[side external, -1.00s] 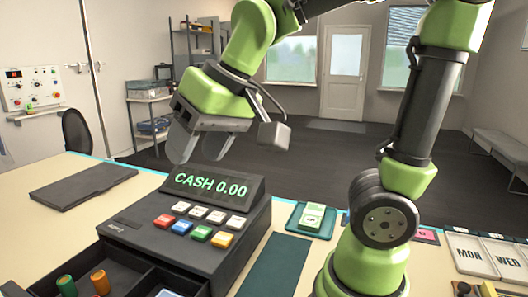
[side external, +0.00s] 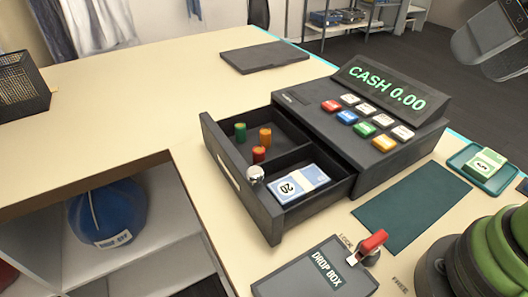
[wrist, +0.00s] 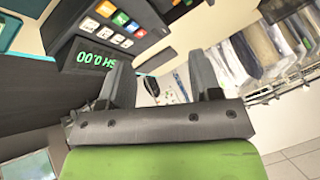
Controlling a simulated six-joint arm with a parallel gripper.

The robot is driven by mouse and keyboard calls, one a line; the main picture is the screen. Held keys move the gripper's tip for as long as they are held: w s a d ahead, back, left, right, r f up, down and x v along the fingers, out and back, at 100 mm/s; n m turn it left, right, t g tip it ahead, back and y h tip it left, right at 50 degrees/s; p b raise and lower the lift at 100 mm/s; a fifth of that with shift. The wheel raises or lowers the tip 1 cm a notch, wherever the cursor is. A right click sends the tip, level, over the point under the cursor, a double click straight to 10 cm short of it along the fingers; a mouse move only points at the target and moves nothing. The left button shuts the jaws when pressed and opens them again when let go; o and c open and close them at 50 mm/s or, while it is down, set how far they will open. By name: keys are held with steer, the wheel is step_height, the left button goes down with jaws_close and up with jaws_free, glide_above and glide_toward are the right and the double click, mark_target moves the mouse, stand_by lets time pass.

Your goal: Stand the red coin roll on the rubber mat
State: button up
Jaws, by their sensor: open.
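The red coin roll (side external: 258,154) stands in the open cash drawer (side external: 228,172), close to an orange roll (side external: 265,137) and a green roll (side external: 240,131). A dark green mat (side external: 412,202) lies flat and bare on the counter right of the drawer; a dark flat slab (side external: 264,57) lies farther back. I cannot tell for sure which is rubber. My gripper (wrist: 163,82) is open and empty, its two fingers apart. In the side view only part of it shows at the top right, raised above the counter beyond the register. The wrist view does not show the coin rolls clearly.
The cash register (side external: 385,125) stands behind the drawer. Blue banknotes (side external: 302,184) and a silver piece (side external: 255,175) are at the drawer's front. A drop box (side external: 318,270) with a red-handled item (side external: 371,245) is in front. A teal tray (side external: 484,168) sits right. The left counter is mostly clear.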

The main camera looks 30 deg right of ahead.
steer(key=w+a+g, duration=0.1)
steer(key=w, duration=0.7)
steer(key=n+g+h, duration=0.2)
steer(key=n+g, duration=0.1)
steer(key=n, duration=0.1)
glide_above(259, 149)
steer(key=s, duration=0.2)
step_height(259, 149, down, 20)
steer(key=x, duration=0.4)
steer(key=shift+w+f, duration=0.1)
steer(key=shift+f, duration=0.05)
steer(key=x, duration=0.5)
steer(key=shift+f, duration=0.35)
jaws_close()
